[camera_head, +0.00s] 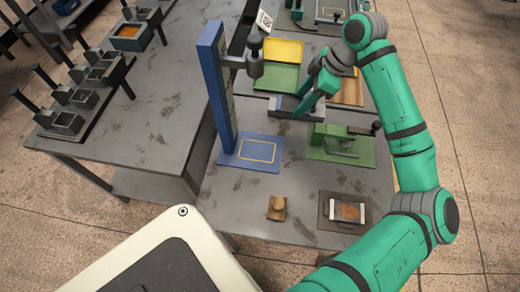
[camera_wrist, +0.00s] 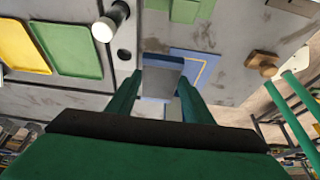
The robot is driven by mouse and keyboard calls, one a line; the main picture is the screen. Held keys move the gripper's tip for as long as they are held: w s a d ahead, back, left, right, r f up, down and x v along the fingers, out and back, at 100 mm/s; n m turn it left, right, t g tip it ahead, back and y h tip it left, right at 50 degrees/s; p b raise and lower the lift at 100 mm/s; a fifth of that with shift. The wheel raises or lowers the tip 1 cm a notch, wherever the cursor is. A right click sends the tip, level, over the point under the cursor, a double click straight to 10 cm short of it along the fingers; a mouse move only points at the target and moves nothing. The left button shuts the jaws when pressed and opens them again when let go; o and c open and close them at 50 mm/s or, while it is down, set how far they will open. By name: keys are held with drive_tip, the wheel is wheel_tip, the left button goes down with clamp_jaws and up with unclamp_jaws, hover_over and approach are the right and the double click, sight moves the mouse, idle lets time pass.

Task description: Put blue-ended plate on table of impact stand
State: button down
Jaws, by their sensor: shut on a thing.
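My gripper (camera_head: 308,98) is shut on a grey plate (camera_head: 286,108) with blue at its end, held above the workbench. In the wrist view the plate (camera_wrist: 163,62) sits between the two green fingers (camera_wrist: 160,80). The impact stand has a tall blue column (camera_head: 216,90) with a grey striker head (camera_head: 254,66). Its blue table (camera_head: 240,160) has a yellow outlined rectangle and looks bare. The table lies left of and nearer than the plate in the head view. In the wrist view the table (camera_wrist: 208,57) is partly hidden behind the plate and right finger.
A green fixture with a lever (camera_head: 342,145) stands right of the stand's table. Yellow (camera_head: 284,49) and green (camera_head: 276,77) trays lie behind. A wooden block (camera_head: 277,207) and a brown framed pad (camera_head: 342,211) sit at the front. Racks (camera_head: 75,110) line the left bench.

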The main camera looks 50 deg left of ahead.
drive_tip(key=s+d, duration=0.4)
drive_tip(key=s, duration=0.8)
drive_tip(key=s+d, duration=0.4)
drive_tip(key=s, duration=0.8)
hover_over(259, 151)
drive_tip(key=d, duration=0.2)
wheel_tip(259, 151, down, 8)
drive_tip(key=shift+f, duration=0.1)
drive_tip(key=shift+w+a+f, duration=0.25)
drive_tip(key=shift+w+f, duration=0.05)
drive_tip(key=shift+f, duration=0.2)
drive_tip(key=shift+w+a+f, duration=0.1)
drive_tip(key=shift+f, duration=0.85)
drive_tip(key=shift+w+a+f, duration=0.1)
drive_tip(key=shift+f, duration=0.8)
drive_tip(key=c, duration=0.9)
unclamp_jaws()
drive_tip(key=shift+f, duration=0.15)
